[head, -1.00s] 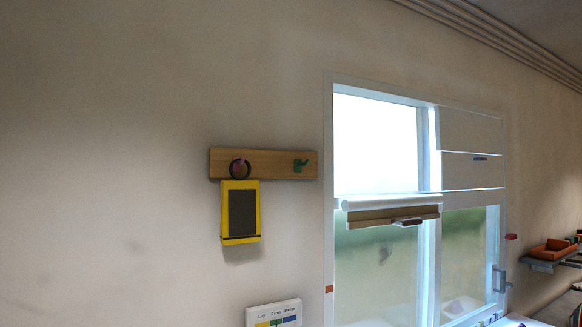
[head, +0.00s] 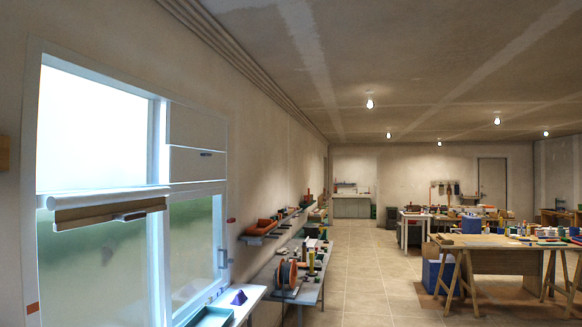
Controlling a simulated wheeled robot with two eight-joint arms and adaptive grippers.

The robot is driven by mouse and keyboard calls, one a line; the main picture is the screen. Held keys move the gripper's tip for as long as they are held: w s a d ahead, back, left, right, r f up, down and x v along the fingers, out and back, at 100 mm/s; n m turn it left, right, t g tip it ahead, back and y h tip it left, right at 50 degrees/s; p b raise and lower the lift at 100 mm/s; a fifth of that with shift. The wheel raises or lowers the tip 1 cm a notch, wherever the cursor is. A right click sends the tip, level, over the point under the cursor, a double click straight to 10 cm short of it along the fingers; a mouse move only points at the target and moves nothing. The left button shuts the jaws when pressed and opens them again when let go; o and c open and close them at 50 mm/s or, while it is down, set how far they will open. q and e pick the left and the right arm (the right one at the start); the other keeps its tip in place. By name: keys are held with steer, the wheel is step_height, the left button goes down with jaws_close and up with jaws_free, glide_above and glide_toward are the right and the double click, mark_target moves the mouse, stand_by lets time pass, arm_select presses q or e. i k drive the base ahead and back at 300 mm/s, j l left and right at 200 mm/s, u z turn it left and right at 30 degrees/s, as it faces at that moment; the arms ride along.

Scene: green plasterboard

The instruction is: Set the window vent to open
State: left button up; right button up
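The window (head: 95,130) stands in the left wall in the head view, with a white frame and bright panes. A roller with a wooden bar (head: 108,212) and a dark handle hangs across its middle. At its upper right is a pale panel (head: 197,164) with a small dark slot or pull, which may be the vent; I cannot tell whether it is open or shut. A handle (head: 224,258) sits on the right frame edge. Neither of my grippers shows in this view.
A sill with a teal tray (head: 208,318) lies below the window. Wall shelves and a bench (head: 300,285) with tools run along the left wall. A trestle table (head: 500,242) and a blue container (head: 437,277) stand at right. The tiled floor (head: 365,290) between is clear.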

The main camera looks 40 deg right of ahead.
mark_target(186, 165)
steer(key=z, duration=0.9)
steer(key=i+l, duration=0.2)
steer(key=i, duration=0.3)
steer(key=i+l+u, duration=0.1)
steer(key=i, duration=0.35)
steer(key=i+l, duration=0.35)
steer(key=i, duration=0.15)
steer(key=i+l, duration=0.25)
steer(key=i, duration=0.2)
steer(key=u, duration=0.05)
